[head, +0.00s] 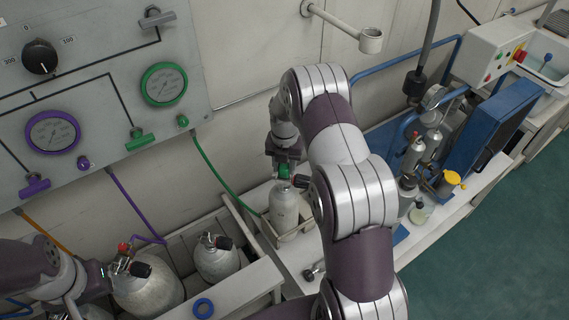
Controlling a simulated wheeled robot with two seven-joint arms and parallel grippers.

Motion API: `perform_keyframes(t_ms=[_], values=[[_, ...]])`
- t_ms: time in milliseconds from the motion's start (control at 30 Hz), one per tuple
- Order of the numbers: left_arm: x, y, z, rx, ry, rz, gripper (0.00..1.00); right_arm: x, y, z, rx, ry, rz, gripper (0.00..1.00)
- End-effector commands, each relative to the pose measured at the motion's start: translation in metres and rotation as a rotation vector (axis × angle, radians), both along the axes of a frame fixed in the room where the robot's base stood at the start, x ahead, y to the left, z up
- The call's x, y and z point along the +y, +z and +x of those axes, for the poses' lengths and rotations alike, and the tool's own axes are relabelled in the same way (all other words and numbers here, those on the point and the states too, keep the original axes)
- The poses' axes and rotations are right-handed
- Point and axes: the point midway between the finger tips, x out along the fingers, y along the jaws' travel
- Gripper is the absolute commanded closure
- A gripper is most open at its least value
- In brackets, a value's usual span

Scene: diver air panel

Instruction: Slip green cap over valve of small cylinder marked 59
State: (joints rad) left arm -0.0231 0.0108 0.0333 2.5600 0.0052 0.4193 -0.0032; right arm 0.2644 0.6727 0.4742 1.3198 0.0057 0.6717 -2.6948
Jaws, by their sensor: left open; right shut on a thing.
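A small pale grey cylinder (284,210) stands upright in a shallow tray (303,224) on the bench, centre of the head view. Its marking is not legible. A dark valve knob (301,181) shows at its top right. My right gripper (284,160) points down above this cylinder and is shut on the green cap (284,171). The cap is right at the cylinder's valve; I cannot tell whether it is around the valve or just above it. My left gripper (108,275) is open at the lower left, close to a large cylinder's valve.
Two large cylinders (148,294) (217,262) stand in a trough below the gauge panel (90,80). A green hose (215,172) hangs left of the small cylinder. A blue ring (203,308) lies in front. More cylinders and a yellow-topped item (453,178) are at right.

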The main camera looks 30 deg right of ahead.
Motion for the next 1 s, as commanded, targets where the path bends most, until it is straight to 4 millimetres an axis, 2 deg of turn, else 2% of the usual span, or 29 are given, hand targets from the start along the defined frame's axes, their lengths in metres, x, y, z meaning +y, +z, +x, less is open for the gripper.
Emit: perform_keyframes(t_ms=[1000], values=[[0.0000, -0.0027, 0.0000, 0.000, 0.000, 0.000, 0.30, -0.0001, -0.0082, 0.0000, 0.000, 0.000, 0.000, 0.90]])
